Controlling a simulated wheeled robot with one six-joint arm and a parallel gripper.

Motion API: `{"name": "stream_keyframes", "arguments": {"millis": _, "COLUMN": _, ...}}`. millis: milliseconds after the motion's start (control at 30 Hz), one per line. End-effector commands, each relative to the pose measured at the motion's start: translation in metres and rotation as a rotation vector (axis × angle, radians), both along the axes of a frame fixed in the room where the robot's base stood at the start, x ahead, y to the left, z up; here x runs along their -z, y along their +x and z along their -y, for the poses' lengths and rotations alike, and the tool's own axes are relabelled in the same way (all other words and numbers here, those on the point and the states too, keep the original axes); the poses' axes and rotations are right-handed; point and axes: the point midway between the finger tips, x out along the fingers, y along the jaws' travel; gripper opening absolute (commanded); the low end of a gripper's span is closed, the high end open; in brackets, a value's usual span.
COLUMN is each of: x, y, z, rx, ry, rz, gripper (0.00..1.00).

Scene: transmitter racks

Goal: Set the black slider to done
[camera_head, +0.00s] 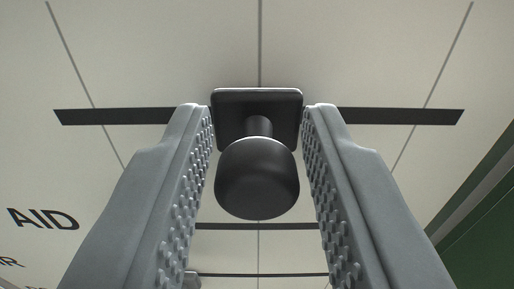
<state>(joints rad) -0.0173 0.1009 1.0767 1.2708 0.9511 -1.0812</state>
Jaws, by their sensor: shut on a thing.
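The black slider (257,178) has a round knob on a short stem and a square plate. It sits at the middle of a dark horizontal slot (400,116) in a pale panel, on the centre one of three thin mark lines. My gripper (257,116) has its two grey studded fingers on either side of the slider, shut on it, with the tips by the plate's left and right edges. The knob stands between the fingers. No word "done" is readable in this view.
Two more dark slots, a nearer one (257,226) and a lower one (265,274), run across the panel below. Part of a grey knob (191,280) shows at the lower slot's left end. A green surface (485,235) lies right.

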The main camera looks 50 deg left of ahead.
Motion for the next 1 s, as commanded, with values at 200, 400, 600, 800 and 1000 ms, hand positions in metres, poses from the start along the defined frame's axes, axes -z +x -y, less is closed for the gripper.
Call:
{"name": "stream_keyframes", "arguments": {"millis": 200, "x": 0.000, "y": 0.001, "z": 0.001, "rx": -0.001, "ry": 0.000, "rz": 0.000, "gripper": 0.00}}
{"name": "stream_keyframes", "arguments": {"millis": 400, "x": 0.000, "y": 0.001, "z": 0.001, "rx": 0.000, "ry": 0.000, "rz": 0.000, "gripper": 0.41}}
{"name": "stream_keyframes", "arguments": {"millis": 600, "x": 0.000, "y": 0.001, "z": 0.001, "rx": 0.000, "ry": 0.000, "rz": 0.000, "gripper": 0.41}}
{"name": "stream_keyframes", "arguments": {"millis": 800, "x": 0.000, "y": -0.005, "z": 0.009, "rx": 0.002, "ry": 0.000, "rz": -0.001, "gripper": 0.41}}
{"name": "stream_keyframes", "arguments": {"millis": 1000, "x": 0.000, "y": -0.025, "z": 0.036, "rx": 0.004, "ry": 0.000, "rz": 0.000, "gripper": 0.41}}
